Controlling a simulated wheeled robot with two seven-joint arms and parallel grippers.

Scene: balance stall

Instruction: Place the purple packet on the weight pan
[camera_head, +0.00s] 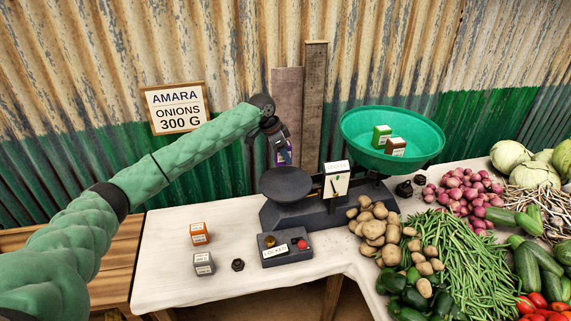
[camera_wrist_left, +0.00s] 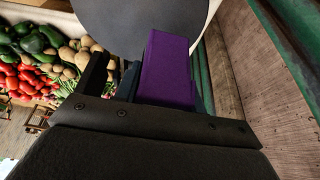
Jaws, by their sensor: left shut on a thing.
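The purple packet (camera_head: 284,156) is held in my left gripper (camera_head: 282,146), which is shut on it. The packet hangs above and just behind the weight pan, the dark round pan (camera_head: 287,183) at the left of the black balance (camera_head: 303,214). In the left wrist view the purple packet (camera_wrist_left: 166,66) stands out past the fingers, with the grey pan (camera_wrist_left: 120,20) beyond it. The packet looks apart from the pan. My right gripper is not in view.
An orange packet (camera_head: 199,234) and a grey packet (camera_head: 203,264) stand on the white table (camera_head: 165,245) at the left, near a dark hex weight (camera_head: 238,265). A box with a red button (camera_head: 302,244) sits in front of the balance. Potatoes (camera_head: 375,225) crowd its right side.

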